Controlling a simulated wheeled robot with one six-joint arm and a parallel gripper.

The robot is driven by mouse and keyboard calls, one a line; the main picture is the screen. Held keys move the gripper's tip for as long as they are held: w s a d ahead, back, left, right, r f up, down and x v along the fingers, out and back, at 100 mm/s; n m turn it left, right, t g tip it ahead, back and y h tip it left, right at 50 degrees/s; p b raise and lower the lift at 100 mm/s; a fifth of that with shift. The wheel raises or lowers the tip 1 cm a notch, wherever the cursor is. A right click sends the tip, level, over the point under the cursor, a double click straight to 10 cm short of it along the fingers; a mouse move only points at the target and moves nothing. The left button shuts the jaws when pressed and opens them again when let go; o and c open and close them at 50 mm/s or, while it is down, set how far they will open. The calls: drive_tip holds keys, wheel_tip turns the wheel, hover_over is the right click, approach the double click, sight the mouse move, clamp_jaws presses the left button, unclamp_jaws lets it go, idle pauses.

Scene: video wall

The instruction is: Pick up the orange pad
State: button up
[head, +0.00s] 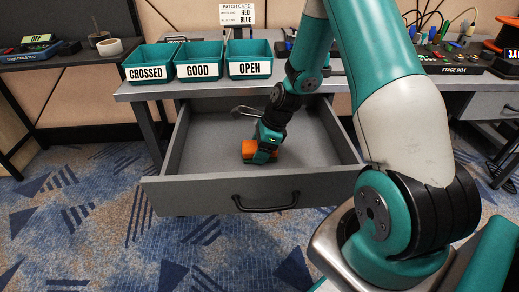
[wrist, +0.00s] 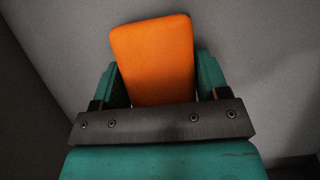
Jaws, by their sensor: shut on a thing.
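The orange pad (head: 248,150) is inside the open grey drawer, held at the end of my arm. My gripper (head: 266,152) is down in the drawer, shut on the pad. In the wrist view the orange pad (wrist: 155,55) sits tilted slightly between the two teal fingers of my gripper (wrist: 158,85), with its lower end hidden behind the dark gripper bar. I cannot tell whether the pad touches the drawer floor.
The open drawer (head: 210,190) has walls around my gripper and a black handle in front. Teal bins labelled CROSSED (head: 148,60), GOOD (head: 198,58) and OPEN (head: 249,56) stand on the desk above. A stage box (head: 455,60) is at the right. Patterned carpet lies below.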

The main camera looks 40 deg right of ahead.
wheel_tip(320, 180, up, 20)
drive_tip(key=p, duration=0.5)
drive_tip(key=shift+r, duration=0.15)
drive_tip(key=shift+o, duration=1.2)
drive_tip(key=shift+c, duration=0.5)
